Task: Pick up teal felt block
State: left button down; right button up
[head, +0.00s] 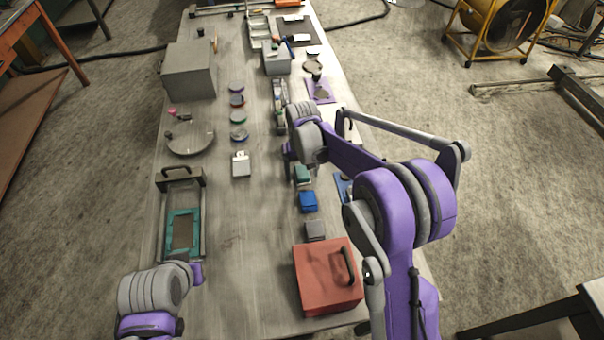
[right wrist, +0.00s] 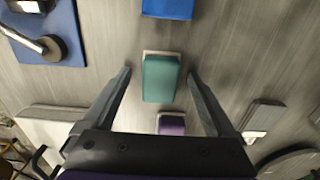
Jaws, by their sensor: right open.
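The teal felt block (right wrist: 161,80) lies on the table between the spread fingers of my right gripper (right wrist: 159,76) in the right wrist view. The fingers stand apart from it on both sides, and I cannot tell how far above the table they are. In the head view the teal block (head: 302,174) is partly hidden by my right arm, and the right gripper (head: 295,163) is mostly hidden beside it. My left arm shows at the lower left of the head view, but its gripper fingers are not visible.
A blue block (head: 308,201) and a grey block (head: 315,230) are in line with the teal one. A purple block (right wrist: 171,124) is close on its other side. A red box (head: 326,277) with a handle stands nearer. The table's middle strip (head: 238,215) is clear.

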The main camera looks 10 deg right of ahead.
aim_at(302, 171)
grip_shut()
dwell(0.3)
notch_tip(302, 171, up, 10)
jog(key=shift+r, duration=0.1)
dwell(0.4)
jog(key=c, duration=0.7)
grip_release()
jog(key=c, duration=0.6)
